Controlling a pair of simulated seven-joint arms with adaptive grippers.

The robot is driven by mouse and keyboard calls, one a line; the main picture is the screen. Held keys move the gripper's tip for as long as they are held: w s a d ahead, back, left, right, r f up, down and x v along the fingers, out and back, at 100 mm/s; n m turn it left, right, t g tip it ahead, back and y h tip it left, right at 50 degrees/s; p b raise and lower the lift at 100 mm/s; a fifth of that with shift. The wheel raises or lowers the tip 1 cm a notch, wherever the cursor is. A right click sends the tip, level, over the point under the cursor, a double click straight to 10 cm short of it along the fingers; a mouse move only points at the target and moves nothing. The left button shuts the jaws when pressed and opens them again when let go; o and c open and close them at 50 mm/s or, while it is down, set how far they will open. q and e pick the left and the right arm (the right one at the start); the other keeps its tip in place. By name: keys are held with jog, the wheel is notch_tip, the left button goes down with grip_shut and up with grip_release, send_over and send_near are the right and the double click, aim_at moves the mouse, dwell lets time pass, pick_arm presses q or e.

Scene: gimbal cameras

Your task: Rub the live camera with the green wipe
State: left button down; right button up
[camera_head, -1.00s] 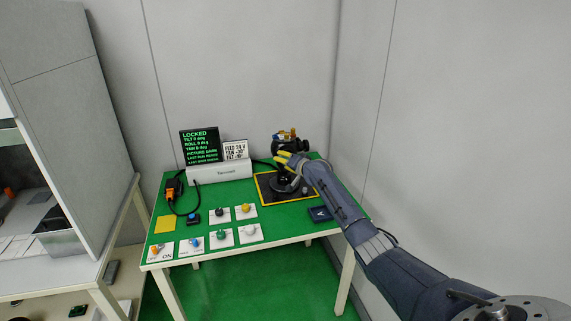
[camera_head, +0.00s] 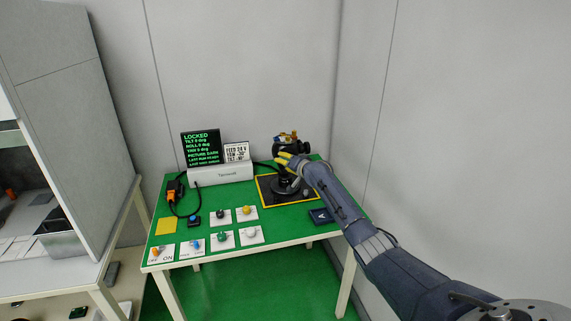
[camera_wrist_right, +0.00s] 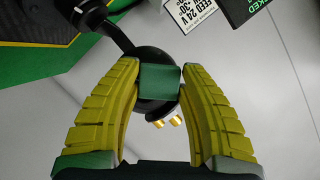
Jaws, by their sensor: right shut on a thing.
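The green wipe (camera_wrist_right: 161,84) is a small green block held between the yellow fingertips of my right gripper (camera_wrist_right: 160,72). In the head view my right gripper (camera_head: 284,159) is over the gimbal stand, and the wipe is not discernible there. The dark gimbal camera (camera_head: 291,146), with gold parts on top, stands at the table's back right, just beyond the fingers. In the wrist view its black round body (camera_wrist_right: 152,54) is behind the wipe, which hides part of it. I cannot tell whether the wipe touches it. My left gripper is not in view.
The gimbal stands on a black pad (camera_head: 270,198) with a yellow border. A screen reading LOCKED (camera_head: 201,147) and a FEED 24 V sign (camera_head: 237,152) stand to the left. Several knob cards lie in front. A dark blue box (camera_head: 320,216) lies near the right edge.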

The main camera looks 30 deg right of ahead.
jog(key=shift+w+d, duration=0.2)
jog(key=shift+w, duration=0.5)
dwell(0.3)
jog(key=shift+s+d, duration=0.25)
jog(key=shift+d, duration=0.4)
jog(key=shift+s+d, duration=0.25)
jog(key=shift+d, duration=0.4)
jog(key=d, duration=0.2)
jog(key=shift+s+d, duration=0.35)
jog(key=shift+a, duration=0.1)
jog(key=shift+w+a, duration=0.25)
jog(key=shift+a, duration=0.65)
jog(key=shift+w+a, duration=0.3)
jog(key=shift+a, duration=0.55)
jog(key=shift+w+a, duration=0.25)
jog(key=shift+a, duration=0.65)
jog(key=shift+s+a, duration=0.25)
jog(key=shift+s, duration=0.7)
jog(key=shift+s+a, duration=0.25)
jog(key=shift+s, duration=0.75)
jog(key=shift+s+a, duration=0.25)
jog(key=shift+s, duration=0.7)
